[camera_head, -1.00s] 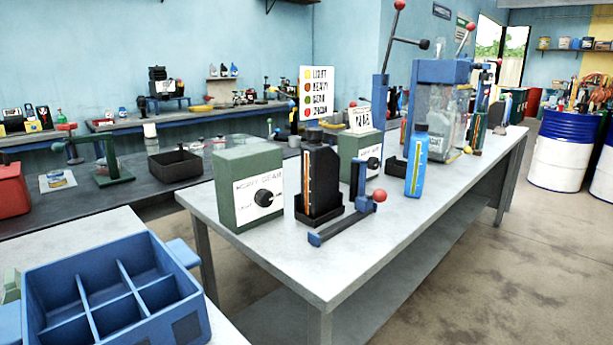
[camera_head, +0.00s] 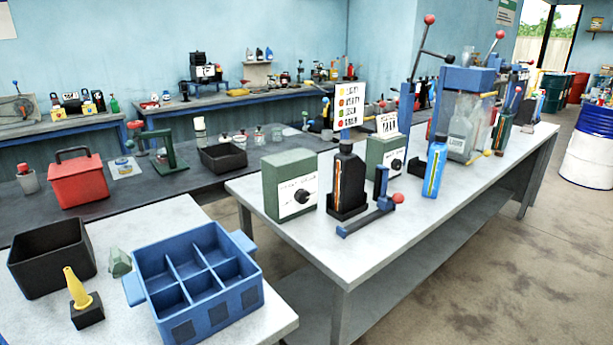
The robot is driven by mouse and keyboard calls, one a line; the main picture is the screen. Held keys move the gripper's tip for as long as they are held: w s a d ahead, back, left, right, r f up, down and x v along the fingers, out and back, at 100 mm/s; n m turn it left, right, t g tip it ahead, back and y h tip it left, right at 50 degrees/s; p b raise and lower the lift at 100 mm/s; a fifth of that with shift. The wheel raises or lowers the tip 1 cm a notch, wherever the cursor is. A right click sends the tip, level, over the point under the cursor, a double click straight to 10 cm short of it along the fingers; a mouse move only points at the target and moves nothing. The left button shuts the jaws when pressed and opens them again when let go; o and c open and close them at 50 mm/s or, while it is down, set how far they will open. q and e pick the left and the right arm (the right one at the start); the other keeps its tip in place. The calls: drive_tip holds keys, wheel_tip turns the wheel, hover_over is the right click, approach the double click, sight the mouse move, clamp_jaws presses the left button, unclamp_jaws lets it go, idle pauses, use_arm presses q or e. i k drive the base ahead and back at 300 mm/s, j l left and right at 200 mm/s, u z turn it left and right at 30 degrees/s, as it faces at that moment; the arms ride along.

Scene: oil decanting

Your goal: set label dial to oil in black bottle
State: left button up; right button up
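A green label box (camera_head: 277,190) with a white face stands at the near left end of the grey workbench. Its black dial (camera_head: 302,196) sits on that face; the lettering around it is too small to read now. The black bottle (camera_head: 347,177) stands upright in a black holder just right of the box. It has a level strip with orange on its side. A second green dial box (camera_head: 384,157) stands behind the bottle. A colour chart sign (camera_head: 350,102) with several coloured dots and words stands behind. Neither of my grippers shows.
A blue and red lever device (camera_head: 370,214) lies in front of the bottle, and a blue bottle (camera_head: 434,168) stands to its right. A blue divided crate (camera_head: 200,274), black bin (camera_head: 52,258) and yellow funnel (camera_head: 77,287) are on the near table. Open floor lies right.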

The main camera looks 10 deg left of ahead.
sight(301, 195)
drive_tip(key=u, duration=1.6)
drive_tip(key=l+u, duration=0.35)
drive_tip(key=l, duration=0.4)
